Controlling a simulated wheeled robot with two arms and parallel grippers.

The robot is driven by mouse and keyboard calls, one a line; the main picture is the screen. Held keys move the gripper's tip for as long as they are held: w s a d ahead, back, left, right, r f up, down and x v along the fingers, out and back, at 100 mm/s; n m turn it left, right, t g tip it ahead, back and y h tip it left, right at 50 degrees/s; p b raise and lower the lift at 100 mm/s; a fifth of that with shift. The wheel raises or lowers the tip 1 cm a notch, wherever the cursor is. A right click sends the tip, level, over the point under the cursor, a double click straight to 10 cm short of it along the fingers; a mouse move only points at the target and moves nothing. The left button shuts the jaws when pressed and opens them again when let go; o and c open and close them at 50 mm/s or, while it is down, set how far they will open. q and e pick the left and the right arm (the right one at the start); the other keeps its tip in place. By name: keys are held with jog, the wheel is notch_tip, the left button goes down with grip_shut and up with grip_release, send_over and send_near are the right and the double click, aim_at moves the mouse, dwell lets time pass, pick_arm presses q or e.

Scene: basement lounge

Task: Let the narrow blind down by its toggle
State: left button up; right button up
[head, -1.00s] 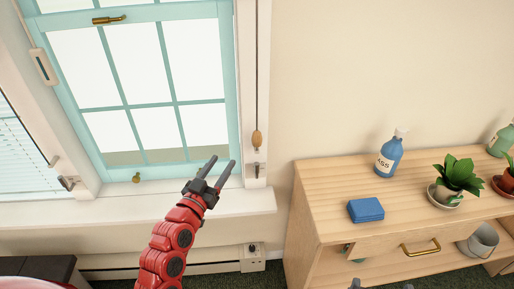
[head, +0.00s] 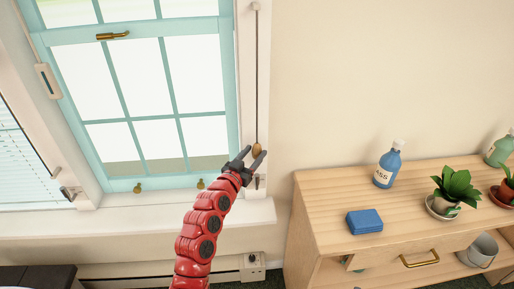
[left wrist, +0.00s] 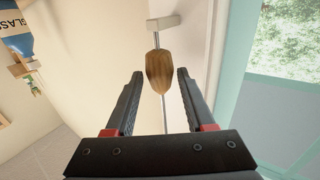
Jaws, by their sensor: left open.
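The toggle (head: 257,150) is a small wooden acorn shape on a thin cord (head: 257,80) that hangs down the window's right jamb. My left gripper (head: 254,156) is open at the toggle. In the left wrist view the toggle (left wrist: 159,72) hangs between the tips of the open left gripper (left wrist: 159,76), with a gap on both sides. The cord passes between the fingers. No lowered slats show over the teal-framed window (head: 110,75); the narrow blind itself is out of view. My right gripper is not in view.
A small bracket (head: 256,182) sits on the jamb just below the toggle. The white sill (head: 150,212) runs below. Another blind (head: 25,160) hangs lowered at left.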

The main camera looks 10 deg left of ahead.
pick_arm(q)
jog(key=shift+x, duration=1.25)
jog(key=shift+c, duration=0.2)
grip_shut()
dwell(0.4)
